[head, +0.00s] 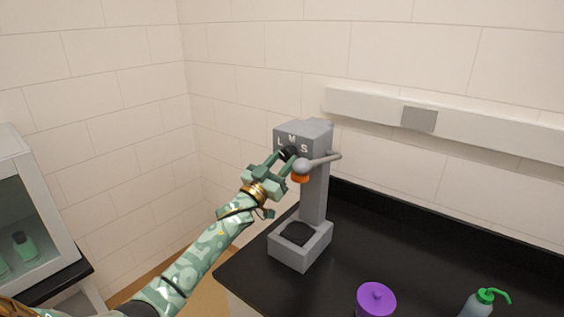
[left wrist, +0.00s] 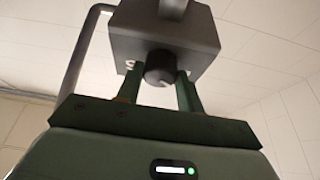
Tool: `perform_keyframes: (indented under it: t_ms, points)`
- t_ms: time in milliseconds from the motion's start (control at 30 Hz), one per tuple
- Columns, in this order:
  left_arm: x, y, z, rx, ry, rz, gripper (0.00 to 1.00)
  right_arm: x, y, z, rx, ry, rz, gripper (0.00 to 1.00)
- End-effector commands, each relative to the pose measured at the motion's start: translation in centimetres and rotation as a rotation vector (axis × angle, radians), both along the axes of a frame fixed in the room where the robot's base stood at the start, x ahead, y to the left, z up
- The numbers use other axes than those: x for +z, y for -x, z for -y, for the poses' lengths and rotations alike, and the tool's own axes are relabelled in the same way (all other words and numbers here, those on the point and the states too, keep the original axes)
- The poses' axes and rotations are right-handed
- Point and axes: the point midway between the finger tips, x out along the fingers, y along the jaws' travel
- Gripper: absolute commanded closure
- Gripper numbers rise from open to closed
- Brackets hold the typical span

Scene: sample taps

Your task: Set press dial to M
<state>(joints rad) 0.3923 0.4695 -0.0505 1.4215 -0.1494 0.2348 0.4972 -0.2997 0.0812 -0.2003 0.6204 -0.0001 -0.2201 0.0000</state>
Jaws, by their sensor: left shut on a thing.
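The grey press (head: 316,190) stands on the black counter with its head at the top. The dark dial (head: 289,154) sits below the letters, partly hidden by my left gripper (head: 284,157). In the left wrist view the round black dial (left wrist: 161,68) is between the two green fingers of my left gripper (left wrist: 162,88), which is shut on it. I cannot tell which letter the dial points to. My right gripper is not in view.
The press's grey lever (head: 322,161) and orange part (head: 300,178) are just right of my left gripper. A purple lidded container (head: 376,299) and a green-capped bottle (head: 478,302) stand at the counter's front. A glass-fronted cabinet (head: 40,215) is at left.

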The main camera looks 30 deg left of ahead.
Motion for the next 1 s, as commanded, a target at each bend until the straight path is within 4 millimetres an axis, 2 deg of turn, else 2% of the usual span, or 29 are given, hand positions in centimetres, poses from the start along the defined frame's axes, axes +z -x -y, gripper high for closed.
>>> perform_keyframes:
  t_ms: [267, 1000]
  points:
    - [-0.01, -0.03, -0.23, 0.001, -0.162, 0.011, 0.86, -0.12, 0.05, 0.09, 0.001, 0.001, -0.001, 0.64]
    - [0.40, -0.05, -0.72, 0.000, -0.813, 0.063, 0.86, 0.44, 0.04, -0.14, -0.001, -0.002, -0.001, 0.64]
